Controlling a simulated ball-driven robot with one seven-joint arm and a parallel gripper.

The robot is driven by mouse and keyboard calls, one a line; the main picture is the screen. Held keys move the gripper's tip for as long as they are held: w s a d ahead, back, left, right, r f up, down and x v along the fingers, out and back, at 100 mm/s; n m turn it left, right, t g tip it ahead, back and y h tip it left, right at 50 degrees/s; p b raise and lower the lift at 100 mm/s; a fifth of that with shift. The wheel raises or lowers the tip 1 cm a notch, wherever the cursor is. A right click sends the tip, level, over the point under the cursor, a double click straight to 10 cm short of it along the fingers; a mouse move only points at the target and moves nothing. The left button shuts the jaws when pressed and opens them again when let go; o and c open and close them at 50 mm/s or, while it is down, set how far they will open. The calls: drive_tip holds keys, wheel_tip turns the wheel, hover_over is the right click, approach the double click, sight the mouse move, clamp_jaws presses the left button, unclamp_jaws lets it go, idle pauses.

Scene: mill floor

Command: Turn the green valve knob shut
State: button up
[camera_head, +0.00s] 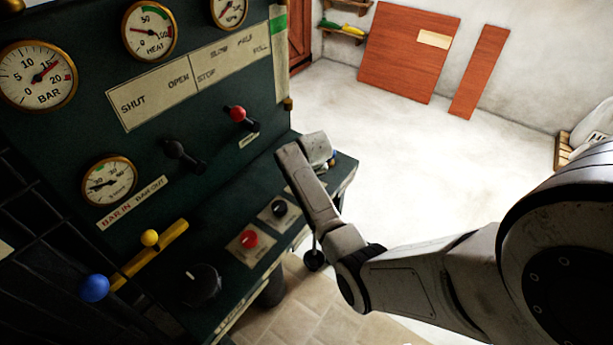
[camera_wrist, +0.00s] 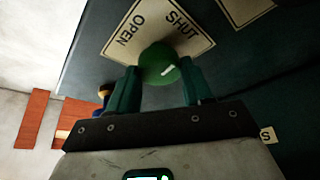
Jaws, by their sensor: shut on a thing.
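The green valve knob (camera_wrist: 159,64) shows in the wrist view, round, with a pale mark on its face. It sits in front of a cream plate (camera_wrist: 141,27) lettered OPEN and SHUT. The pale mark lies on the side toward the SHUT lettering. My gripper (camera_wrist: 160,82) has its two green fingers on either side of the knob, shut on it. In the head view my gripper (camera_head: 318,150) is at the right end of the dark green panel, and the knob is hidden there behind my arm.
The panel carries a red-knobbed lever (camera_head: 237,114), a black lever (camera_head: 175,149), a red knob (camera_head: 249,239), a small black knob (camera_head: 279,208) and a large black knob (camera_head: 201,285). A blue ball handle (camera_head: 95,288) is at lower left. Pale floor is open beyond the panel.

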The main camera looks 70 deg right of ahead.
drive_tip(key=shift+m+h, duration=0.3)
drive_tip(key=shift+m, duration=0.3)
drive_tip(key=o, duration=1)
drive_tip(key=shift+g, duration=0.3)
drive_tip(key=shift+o, duration=0.2)
drive_tip(key=shift+r, duration=0.1)
drive_tip(key=v, duration=1)
drive_tip(key=shift+r, duration=0.25)
drive_tip(key=shift+a, duration=0.1)
